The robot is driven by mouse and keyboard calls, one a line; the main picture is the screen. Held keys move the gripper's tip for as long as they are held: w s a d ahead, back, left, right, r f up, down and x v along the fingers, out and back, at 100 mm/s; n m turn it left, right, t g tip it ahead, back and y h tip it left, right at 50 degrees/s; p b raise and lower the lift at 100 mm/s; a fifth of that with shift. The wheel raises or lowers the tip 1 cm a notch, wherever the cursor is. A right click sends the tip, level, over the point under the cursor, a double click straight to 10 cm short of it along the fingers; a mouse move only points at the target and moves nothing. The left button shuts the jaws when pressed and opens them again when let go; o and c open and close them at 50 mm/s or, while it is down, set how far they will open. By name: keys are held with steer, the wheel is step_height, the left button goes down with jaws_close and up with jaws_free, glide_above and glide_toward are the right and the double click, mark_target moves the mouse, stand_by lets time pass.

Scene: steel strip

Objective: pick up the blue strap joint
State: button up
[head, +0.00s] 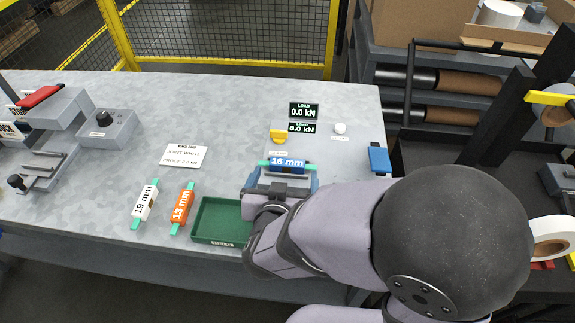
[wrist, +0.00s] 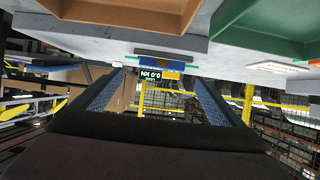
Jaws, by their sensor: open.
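The blue strap joint (head: 287,167), marked 16 mm, lies across a holder on the bench, with green strap ends sticking out at both sides. In the wrist view the blue joint (wrist: 160,65) shows ahead, in the gap between my fingers. My gripper (head: 281,182) is open, its blue fingers spread on the near side of the joint. The wrist view also shows the two fingers (wrist: 158,92) apart with nothing held. I cannot tell if either finger touches the joint. My wrist hides the near side of the holder.
A green tray (head: 203,225) sits left of my gripper. An orange 13 mm joint (head: 182,206) and a white 19 mm joint (head: 145,202) lie further left. Load displays (head: 303,111) reading 0.0 kN stand behind the joint. A blue block (head: 378,157) is at the right edge.

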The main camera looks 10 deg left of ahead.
mark_target(287, 166)
steer(key=shift+x, duration=3.45)
steer(key=shift+s+a+f, duration=0.15)
steer(key=shift+f, duration=0.05)
steer(key=c, duration=1.2)
